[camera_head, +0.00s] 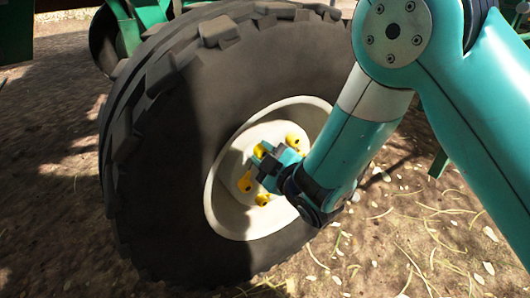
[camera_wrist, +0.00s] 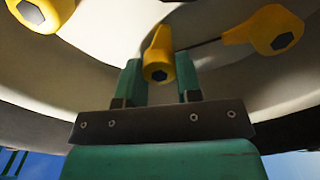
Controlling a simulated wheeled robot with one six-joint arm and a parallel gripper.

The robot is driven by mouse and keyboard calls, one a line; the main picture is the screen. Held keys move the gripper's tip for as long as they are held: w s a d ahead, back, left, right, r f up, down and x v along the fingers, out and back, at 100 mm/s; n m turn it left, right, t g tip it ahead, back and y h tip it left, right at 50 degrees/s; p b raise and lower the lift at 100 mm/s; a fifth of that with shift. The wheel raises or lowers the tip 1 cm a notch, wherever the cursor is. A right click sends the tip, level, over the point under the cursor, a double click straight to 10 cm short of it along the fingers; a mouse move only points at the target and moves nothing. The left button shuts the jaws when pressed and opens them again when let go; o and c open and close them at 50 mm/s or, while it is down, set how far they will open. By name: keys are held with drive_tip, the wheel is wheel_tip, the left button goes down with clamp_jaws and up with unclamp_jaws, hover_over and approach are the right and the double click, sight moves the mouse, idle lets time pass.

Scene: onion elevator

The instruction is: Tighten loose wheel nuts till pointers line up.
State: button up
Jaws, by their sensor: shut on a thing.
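A large wheel has a cream rim (camera_head: 222,210) with several yellow nut pointers around its hub. My gripper (camera_head: 272,163) reaches the hub from the right and hides part of it. In the wrist view my gripper (camera_wrist: 158,75) is shut on a yellow nut pointer (camera_wrist: 158,56), which sits between the fingers with its narrow end upward. A second pointer (camera_wrist: 272,30) at the upper right has its narrow end to the left, toward the held one. A third pointer (camera_wrist: 42,12) is cut off at the upper left. A thin dark line runs between the held and right pointers.
A thick black tyre (camera_head: 165,170) with deep lugs surrounds the rim. Green machine parts (camera_head: 125,25) stand above and behind it. The ground (camera_head: 50,190) is bare soil with straw and is open on the left. The curved rim wall is close around my gripper.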

drive_tip(key=m+p, duration=0.2)
drive_tip(key=m, duration=0.1)
drive_tip(key=shift+d+r, duration=0.1)
drive_tip(key=shift+r, duration=0.05)
drive_tip(key=m+p, duration=0.3)
drive_tip(key=m, duration=0.1)
drive_tip(key=m+p, duration=0.1)
drive_tip(key=m, duration=0.1)
drive_tip(key=m+p, duration=0.2)
drive_tip(key=shift+d+f+m, duration=0.1)
drive_tip(key=shift+f+m, duration=0.1)
drive_tip(key=shift+m, duration=0.1)
drive_tip(key=o, duration=0.9)
drive_tip(key=shift+o, duration=0.2)
